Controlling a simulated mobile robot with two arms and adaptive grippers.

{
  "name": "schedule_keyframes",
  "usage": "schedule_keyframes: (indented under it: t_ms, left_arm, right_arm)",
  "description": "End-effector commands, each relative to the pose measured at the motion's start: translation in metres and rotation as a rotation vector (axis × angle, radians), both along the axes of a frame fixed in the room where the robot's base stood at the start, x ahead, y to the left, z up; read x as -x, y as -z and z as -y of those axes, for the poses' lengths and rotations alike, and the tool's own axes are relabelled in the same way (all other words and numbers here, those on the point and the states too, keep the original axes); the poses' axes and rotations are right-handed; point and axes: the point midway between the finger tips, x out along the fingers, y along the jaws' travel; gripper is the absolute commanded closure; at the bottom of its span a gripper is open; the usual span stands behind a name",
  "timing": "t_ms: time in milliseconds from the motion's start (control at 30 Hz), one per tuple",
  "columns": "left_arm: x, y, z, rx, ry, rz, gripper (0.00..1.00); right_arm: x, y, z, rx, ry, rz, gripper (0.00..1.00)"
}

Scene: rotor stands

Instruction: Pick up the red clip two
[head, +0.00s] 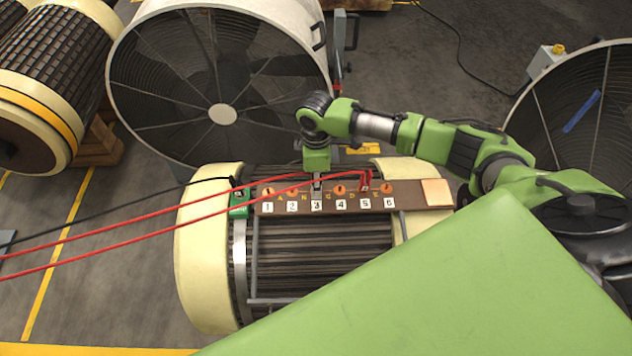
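A red clip (365,181) stands on the brown numbered board (408,194), just above label 5, with a red cable running to it from the left. A second red cable (130,229) runs to my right gripper (317,188); any clip at its end is hidden or too small to make out. My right gripper points down at the board above label 3, left of the visible red clip. Its fingers are small and look close together; I cannot tell whether they hold anything. My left gripper is out of view.
The board lies across a cream-ended rotor (205,255). A green clamp (239,203) is at its left end, where a black cable (120,207) arrives. A large fan (222,113) stands behind, another fan (590,110) at right. A green panel (450,290) fills the lower right.

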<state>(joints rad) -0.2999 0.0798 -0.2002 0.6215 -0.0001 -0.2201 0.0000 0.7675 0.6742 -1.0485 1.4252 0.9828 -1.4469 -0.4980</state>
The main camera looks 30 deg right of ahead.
Motion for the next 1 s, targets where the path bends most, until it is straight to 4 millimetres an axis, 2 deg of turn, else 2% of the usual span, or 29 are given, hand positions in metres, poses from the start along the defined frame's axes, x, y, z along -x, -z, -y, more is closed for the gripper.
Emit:
schedule_keyframes:
  t_ms: [33,100,133,467,633,800,1000]
  left_arm:
    - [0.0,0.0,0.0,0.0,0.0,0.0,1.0]
    - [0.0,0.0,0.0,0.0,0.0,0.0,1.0]
    - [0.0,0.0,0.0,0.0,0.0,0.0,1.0]
    - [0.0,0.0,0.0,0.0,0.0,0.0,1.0]
    - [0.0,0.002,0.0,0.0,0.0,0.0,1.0]
    - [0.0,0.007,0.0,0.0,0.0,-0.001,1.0]
    - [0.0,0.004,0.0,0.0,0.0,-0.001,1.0]
  right_arm:
    - [0.0,0.0,0.0,0.0,0.0,0.0,0.8]
    - [0.0,0.0,0.0,0.0,0.0,0.0,0.98]
    - [0.0,0.0,0.0,0.0,0.0,0.0,1.0]
    - [0.0,-0.001,0.0,0.0,0.0,0.001,1.0]
    - [-0.001,-0.01,0.0,-0.001,0.0,0.003,1.0]
    - [-0.002,-0.034,0.0,-0.001,-0.001,0.006,1.0]
    - [0.028,-0.068,-0.011,-0.002,-0.004,0.003,1.0]
